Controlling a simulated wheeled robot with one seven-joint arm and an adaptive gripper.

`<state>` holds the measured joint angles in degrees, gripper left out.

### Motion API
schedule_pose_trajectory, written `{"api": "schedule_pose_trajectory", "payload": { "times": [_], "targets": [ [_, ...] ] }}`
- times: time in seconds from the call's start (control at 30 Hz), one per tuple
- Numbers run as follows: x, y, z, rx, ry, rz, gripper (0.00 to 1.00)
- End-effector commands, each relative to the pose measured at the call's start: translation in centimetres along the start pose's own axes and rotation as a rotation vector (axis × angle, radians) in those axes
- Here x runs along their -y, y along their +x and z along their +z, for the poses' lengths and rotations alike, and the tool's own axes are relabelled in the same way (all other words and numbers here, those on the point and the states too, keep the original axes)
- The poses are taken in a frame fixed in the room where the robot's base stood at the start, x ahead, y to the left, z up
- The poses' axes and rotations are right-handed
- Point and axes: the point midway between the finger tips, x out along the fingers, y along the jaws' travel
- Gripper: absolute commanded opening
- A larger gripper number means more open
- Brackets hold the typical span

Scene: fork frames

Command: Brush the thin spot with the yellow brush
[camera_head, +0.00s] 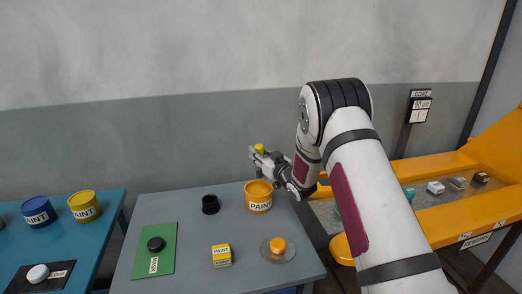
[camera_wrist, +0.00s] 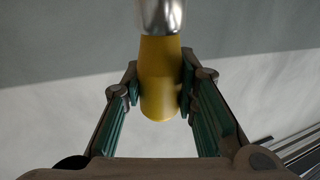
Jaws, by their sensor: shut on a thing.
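My gripper (camera_head: 262,159) is shut on the yellow brush (camera_head: 259,147). In the wrist view the brush's yellow handle (camera_wrist: 160,78) sits between both finger pads, with a silver metal collar above it at the picture's top edge. The bristles are not visible in either view. In the head view my gripper is above the orange pot labelled PAINT (camera_head: 258,199), at the back right of the grey table. I cannot make out a thin spot; my arm hides part of the orange-framed stand (camera_head: 450,222) at the right.
The grey table (camera_head: 195,245) holds a black cup (camera_head: 210,204), a green mat (camera_head: 167,233) with a black knob, a yellow PAINT box (camera_head: 221,255) and an orange knob (camera_head: 277,245). A blue table (camera_head: 98,240) with paint pots stands left. Small blocks (camera_head: 435,187) lie on the stand.

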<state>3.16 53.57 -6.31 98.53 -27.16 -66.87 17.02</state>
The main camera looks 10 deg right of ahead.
Motion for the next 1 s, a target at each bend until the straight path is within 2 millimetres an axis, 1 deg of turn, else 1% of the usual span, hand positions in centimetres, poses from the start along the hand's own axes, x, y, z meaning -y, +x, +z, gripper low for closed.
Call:
{"api": "schedule_pose_trajectory", "payload": {
  "times": [0.27, 0.7, 0.83, 1.0],
  "targets": [
    [0.0, 0.1, 1.5, 0.003, 0.001, -0.001, 0.0],
    [0.0, 0.1, 5.6, 0.002, 0.0, 0.0, 0.0],
    [0.0, 0.1, 6.0, 0.001, 0.0, 0.0, 0.0],
    [0.0, 0.0, 6.0, 0.0, 0.0, 0.0, 0.0]
  ]
}}
